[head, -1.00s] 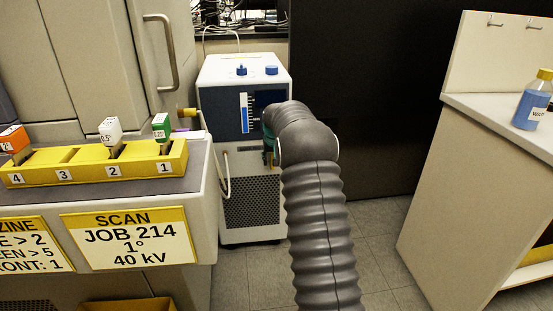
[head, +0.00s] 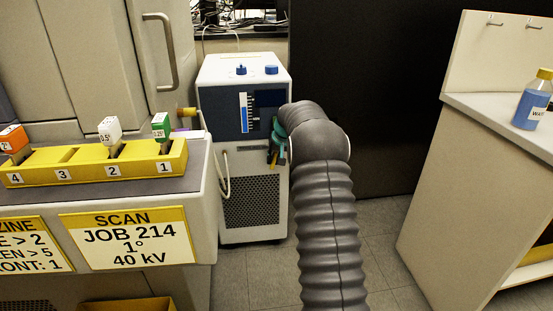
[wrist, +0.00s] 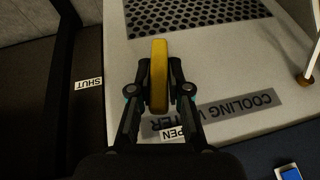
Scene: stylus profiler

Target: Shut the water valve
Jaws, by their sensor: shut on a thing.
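The yellow valve lever (wrist: 159,52) is on the front of the white cooling unit (wrist: 225,55). In the wrist view it stands upright in the picture between the two black fingers of my gripper (wrist: 161,88), which is shut on it. The SHUT label (wrist: 88,84) is to the left, on a darker surface. The OPEN label (wrist: 180,133) lies below the lever and is partly hidden by a finger. The COOLING WATER label (wrist: 235,112) is at right, also partly covered.
The cooling unit carries blue knobs (head: 241,70) on top and a pale hose (head: 222,180) at its left. The yellow slotted holder (head: 85,163) sits on the bench at left. A blue bottle (head: 531,105) stands on the right counter. Floor is clear between.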

